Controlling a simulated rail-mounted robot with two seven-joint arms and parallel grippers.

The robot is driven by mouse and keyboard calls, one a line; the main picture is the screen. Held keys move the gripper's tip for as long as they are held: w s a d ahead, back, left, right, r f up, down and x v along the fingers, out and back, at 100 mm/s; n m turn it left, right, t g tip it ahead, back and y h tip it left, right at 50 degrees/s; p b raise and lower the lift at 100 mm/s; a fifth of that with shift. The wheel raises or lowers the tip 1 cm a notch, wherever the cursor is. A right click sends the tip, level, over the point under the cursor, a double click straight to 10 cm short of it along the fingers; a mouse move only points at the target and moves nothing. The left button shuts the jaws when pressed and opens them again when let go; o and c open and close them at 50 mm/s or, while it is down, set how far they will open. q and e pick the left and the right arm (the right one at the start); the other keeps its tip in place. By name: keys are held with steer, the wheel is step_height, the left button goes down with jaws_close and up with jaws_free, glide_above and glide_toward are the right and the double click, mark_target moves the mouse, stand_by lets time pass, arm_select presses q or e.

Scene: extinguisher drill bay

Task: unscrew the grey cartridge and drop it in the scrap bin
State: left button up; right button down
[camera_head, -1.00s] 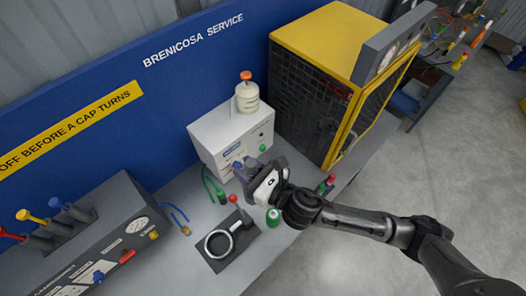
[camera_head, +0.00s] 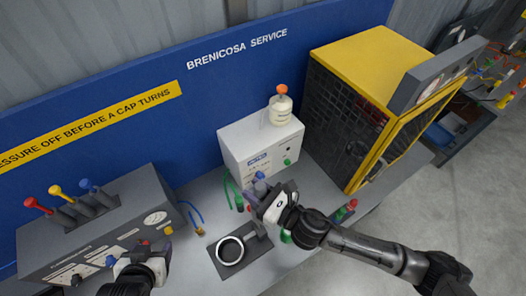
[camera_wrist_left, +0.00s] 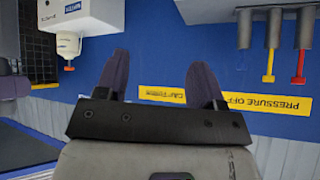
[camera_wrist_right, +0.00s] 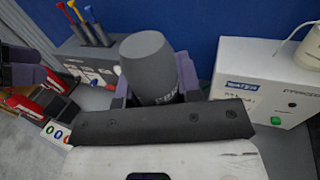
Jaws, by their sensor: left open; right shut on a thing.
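The grey cartridge (camera_wrist_right: 148,68) is a dark grey cylinder with a rounded end, seen close up in the right wrist view. My right gripper (camera_head: 262,190) is shut on it, above the bench in front of the white cabinet; its fingers show on both sides of the cartridge. In the head view the cartridge is mostly hidden by the gripper. My left gripper (camera_head: 150,250) is open and empty at the lower left, beside the grey console; its spread fingers show in the left wrist view (camera_wrist_left: 158,82). I cannot identify the scrap bin in these views.
A clamp ring (camera_head: 230,251) on a dark plate lies empty below the right gripper. The white cabinet (camera_head: 262,147) carries a cream bottle (camera_head: 281,108) with an orange top. The grey console (camera_head: 105,228) has coloured levers. A yellow-framed cage (camera_head: 362,55) stands right. Bottles stand behind my right arm.

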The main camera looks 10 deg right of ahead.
arm_select(q)
steer(key=w+d+r+m+t, duration=0.1)
steer(key=w+r+t, duration=0.15)
steer(key=r, duration=0.35)
steer(key=w+d+r+t, duration=0.1)
steer(key=w+d+r, duration=0.1)
steer(key=w+r, duration=0.25)
step_height(320, 180, up, 31)
steer(key=m+t+h, duration=0.2)
steer(key=m+h, duration=0.6)
steer(key=m, duration=0.6)
glide_above(263, 185)
steer(key=w+d+f+m+g+y, duration=0.1)
steer(key=w+f+m+g+y, duration=0.2)
steer(key=f, duration=0.6)
steer(key=w+d+f+m+g+y, duration=0.1)
steer(key=f+m+g+y, duration=0.25)
steer(key=f+g, duration=0.4)
steer(key=s+f+m+g, duration=0.1)
steer(key=f+m, duration=0.1)
steer(key=f, duration=0.3)
steer(key=s+a+f+m+g+y, duration=0.1)
steer(key=f+m, duration=0.2)
steer(key=f, duration=0.3)
steer(key=s+a+f+m+g+y, duration=0.1)
steer(key=s+f+m, duration=0.1)
steer(key=f, duration=0.3)
steer(key=shift+f+m+g, duration=0.4)
steer(key=shift+m, duration=0.25)
